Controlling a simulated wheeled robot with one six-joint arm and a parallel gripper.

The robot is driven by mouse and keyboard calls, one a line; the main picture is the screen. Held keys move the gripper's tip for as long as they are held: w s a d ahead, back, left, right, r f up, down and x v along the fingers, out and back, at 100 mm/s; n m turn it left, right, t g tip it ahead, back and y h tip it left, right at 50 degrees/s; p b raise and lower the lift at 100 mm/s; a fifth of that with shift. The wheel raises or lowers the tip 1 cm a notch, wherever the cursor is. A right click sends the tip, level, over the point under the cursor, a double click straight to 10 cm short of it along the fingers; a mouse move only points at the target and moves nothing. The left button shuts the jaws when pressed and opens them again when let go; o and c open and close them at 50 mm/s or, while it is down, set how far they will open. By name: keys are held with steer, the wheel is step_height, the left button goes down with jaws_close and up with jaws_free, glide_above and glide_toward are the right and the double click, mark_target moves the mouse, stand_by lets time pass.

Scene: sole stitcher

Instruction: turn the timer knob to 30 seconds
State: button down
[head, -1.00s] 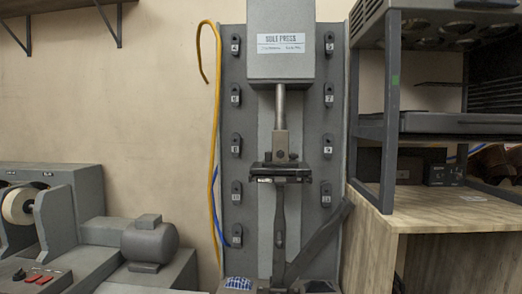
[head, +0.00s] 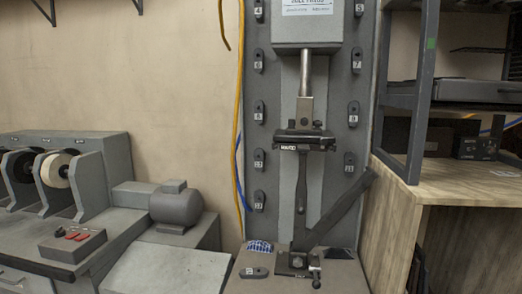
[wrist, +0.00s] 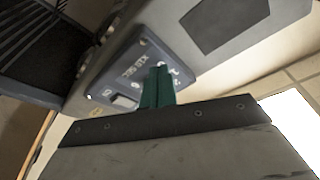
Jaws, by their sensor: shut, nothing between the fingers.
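In the wrist view, a dark blue-grey control panel (wrist: 126,75) with white lettering and a small pale rectangle sits on a grey machine housing. My gripper (wrist: 159,72), with green fingers, is shut and empty. Its tips overlap the right part of the panel in the picture, beside some white marks. I cannot tell whether the tips touch the panel. No timer knob shows clearly; the fingers may hide it. Neither my gripper nor this panel can be made out in the head view.
In the head view, a sole press (head: 307,22) stands against the wall. A grinding machine with a small red-switch box (head: 73,244) is at left. A wooden bench (head: 455,185) with a dark metal rack is at right. A dark slatted part (wrist: 45,45) is near the panel in the wrist view.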

steer(key=v, duration=0.4)
steer(key=r+v, duration=0.1)
steer(key=shift+s+d, duration=0.15)
steer(key=shift+s, duration=0.45)
steer(key=w+d, duration=0.4)
steer(key=w, duration=0.1)
steer(key=shift+f, duration=0.5)
steer(key=shift+w+r, duration=0.15)
stand_by(0.5)
steer(key=shift+w+a+r, duration=0.1)
steer(key=shift+a, duration=0.35)
steer(key=shift+w+a+r, duration=0.1)
steer(key=shift+a+r, duration=0.15)
steer(key=shift+a, duration=0.15)
